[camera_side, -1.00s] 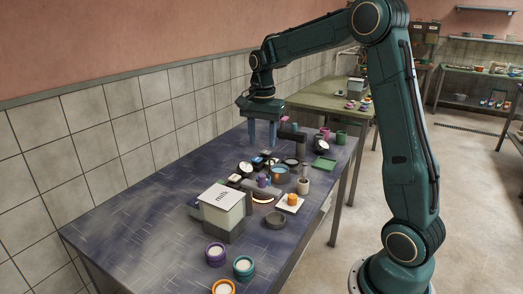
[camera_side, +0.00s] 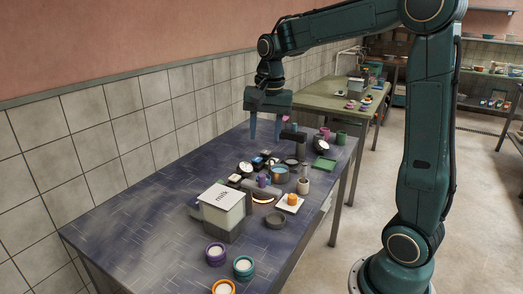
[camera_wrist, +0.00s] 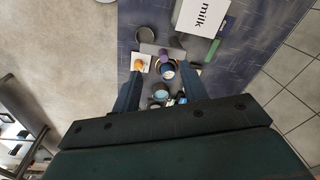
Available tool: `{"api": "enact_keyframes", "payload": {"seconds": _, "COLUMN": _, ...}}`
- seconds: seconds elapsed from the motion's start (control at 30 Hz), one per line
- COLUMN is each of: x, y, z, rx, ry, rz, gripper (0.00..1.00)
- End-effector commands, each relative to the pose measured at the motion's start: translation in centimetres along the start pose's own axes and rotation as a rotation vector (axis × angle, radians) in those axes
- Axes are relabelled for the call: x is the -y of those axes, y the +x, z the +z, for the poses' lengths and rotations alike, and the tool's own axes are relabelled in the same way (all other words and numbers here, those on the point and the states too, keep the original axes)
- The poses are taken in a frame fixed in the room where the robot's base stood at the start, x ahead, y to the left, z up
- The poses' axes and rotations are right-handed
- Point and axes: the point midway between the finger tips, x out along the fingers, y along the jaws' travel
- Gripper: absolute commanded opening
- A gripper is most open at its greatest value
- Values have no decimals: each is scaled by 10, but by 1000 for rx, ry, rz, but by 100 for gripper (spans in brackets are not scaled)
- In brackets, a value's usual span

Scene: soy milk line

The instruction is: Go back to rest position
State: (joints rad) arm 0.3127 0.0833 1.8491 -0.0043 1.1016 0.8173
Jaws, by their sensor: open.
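My gripper (camera_side: 266,136) hangs fingers-down above the far part of the dark blue table (camera_side: 125,225) in the side view. Its two blue fingers are spread apart with nothing between them. In the wrist view my gripper (camera_wrist: 162,88) is also open and empty, pointing at the table items below. The milk box (camera_side: 222,197) stands on a grey base near the table's middle; it also shows at the top of the wrist view (camera_wrist: 203,16).
Below my gripper stand a blue-topped pot (camera_side: 280,173), small cups and jars. An orange item (camera_side: 292,198) sits on a white plate. Purple (camera_side: 215,254) and teal (camera_side: 243,267) pots stand at the near edge. A tiled wall (camera_side: 110,135) borders the table. The table's left part is clear.

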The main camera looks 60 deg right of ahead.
Motion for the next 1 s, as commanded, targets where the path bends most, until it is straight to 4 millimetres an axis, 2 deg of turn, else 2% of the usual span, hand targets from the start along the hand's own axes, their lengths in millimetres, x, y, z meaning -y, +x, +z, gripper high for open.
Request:
{"api": "enact_keyframes", "payload": {"seconds": 0.2, "x": -16, "y": -24, "z": 44, "rx": -52, "ry": -219, "rz": -59, "gripper": 43}}
{"api": "enact_keyframes", "payload": {"seconds": 0.5, "x": -45, "y": -40, "z": 99, "rx": -130, "ry": -517, "rz": -130, "gripper": 43}}
{"api": "enact_keyframes", "payload": {"seconds": 0.73, "x": -72, "y": -42, "z": 136, "rx": -201, "ry": -742, "rz": -180, "gripper": 43}}
{"api": "enact_keyframes", "payload": {"seconds": 1.0, "x": -102, "y": -34, "z": 171, "rx": -285, "ry": -984, "rz": -226, "gripper": 43}}
